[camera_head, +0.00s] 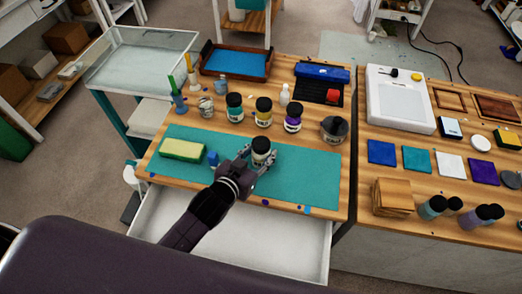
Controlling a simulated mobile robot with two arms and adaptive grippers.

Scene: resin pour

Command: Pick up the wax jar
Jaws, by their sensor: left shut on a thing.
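A jar with a black lid and a pale label, which I take for the wax jar (261,151), is between the fingers of my left gripper (259,160). The gripper is shut on it. The jar is upright over the teal mat (310,170) near the table's front. I cannot tell whether its base touches the mat. The fingers hide its lower part. My right gripper is not in view.
A yellow-green sponge (182,149) and a small blue item (213,158) lie left of the gripper. Behind stand more dark-lidded jars (264,112), a white bottle (284,95) and a dark round container (334,129). A drawer (225,240) is open in front. The mat's right part is clear.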

